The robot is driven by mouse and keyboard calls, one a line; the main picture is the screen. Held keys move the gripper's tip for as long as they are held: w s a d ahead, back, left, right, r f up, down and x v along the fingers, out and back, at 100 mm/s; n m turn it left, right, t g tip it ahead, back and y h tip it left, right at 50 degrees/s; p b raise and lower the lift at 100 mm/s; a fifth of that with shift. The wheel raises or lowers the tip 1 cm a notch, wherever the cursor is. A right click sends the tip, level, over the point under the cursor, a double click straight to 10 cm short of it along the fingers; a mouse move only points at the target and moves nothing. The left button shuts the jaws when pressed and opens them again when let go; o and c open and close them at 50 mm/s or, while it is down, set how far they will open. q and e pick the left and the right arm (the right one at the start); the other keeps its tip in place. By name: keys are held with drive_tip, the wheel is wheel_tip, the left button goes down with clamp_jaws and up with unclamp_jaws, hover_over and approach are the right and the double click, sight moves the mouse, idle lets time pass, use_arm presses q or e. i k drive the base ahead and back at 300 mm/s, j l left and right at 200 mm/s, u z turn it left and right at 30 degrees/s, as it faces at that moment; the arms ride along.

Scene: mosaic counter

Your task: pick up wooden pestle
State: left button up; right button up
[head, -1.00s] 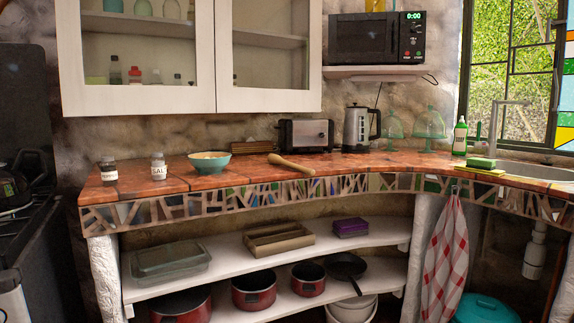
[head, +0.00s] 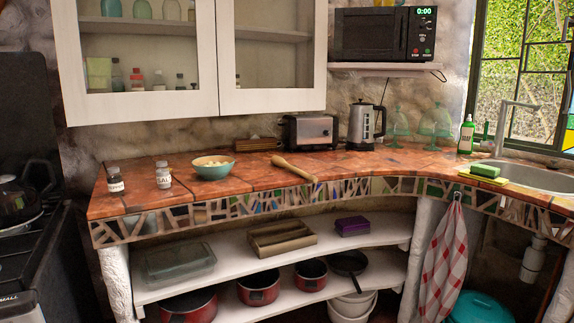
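The wooden pestle (head: 294,168) lies on the terracotta-tiled counter (head: 235,187), right of the teal bowl. Its thicker end points to the back left and its thin end reaches the counter's front edge. Nothing touches it from above. Neither of my grippers shows in the head view.
A teal bowl (head: 214,170), a salt jar (head: 163,176) and a pepper jar (head: 115,180) stand left of the pestle. A toaster (head: 310,132) and a kettle (head: 362,127) stand behind it. Upper cabinets (head: 206,60) overhang the back. The counter right of the pestle is clear.

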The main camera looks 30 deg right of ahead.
sight(279, 161)
drive_tip(key=i+l+u, duration=0.1)
drive_tip(key=l, duration=0.35)
drive_tip(key=i+l+u, duration=0.1)
drive_tip(key=l, duration=0.4)
drive_tip(key=i+l+u, duration=0.1)
drive_tip(key=l, duration=0.4)
drive_tip(key=i+l+u, duration=0.15)
drive_tip(key=l, duration=0.35)
